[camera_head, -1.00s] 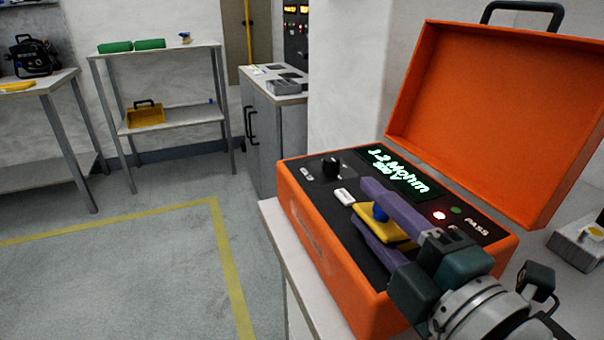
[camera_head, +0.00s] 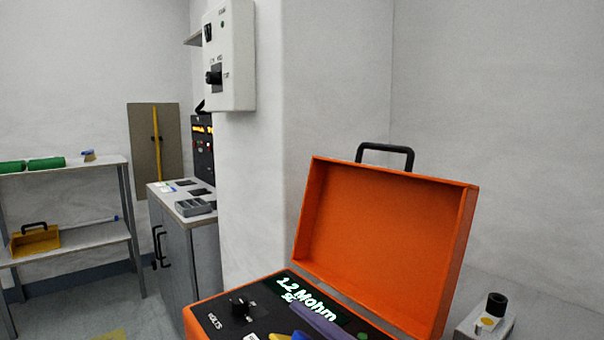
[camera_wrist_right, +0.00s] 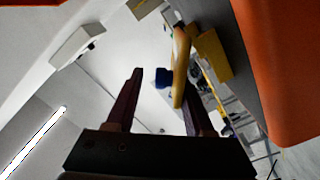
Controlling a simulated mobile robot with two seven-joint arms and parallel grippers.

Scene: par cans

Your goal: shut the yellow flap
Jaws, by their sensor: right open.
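The yellow flap (camera_wrist_right: 180,65) stands out from the dark panel of the orange tester case, seen nearly edge-on in the right wrist view. Its blue knob (camera_wrist_right: 162,77) lies between the two purple fingers of my right gripper (camera_wrist_right: 160,95), with a gap to the left finger. The right finger is close to the flap; I cannot tell whether they touch. My left gripper is not in view.
The orange case (camera_head: 205,312) has its lid (camera_head: 385,250) raised at the back, with a lit display (camera_head: 308,298). A small box with a black knob (camera_head: 485,320) is at right. A wall box (camera_head: 232,60) hangs above a grey cabinet (camera_head: 190,240).

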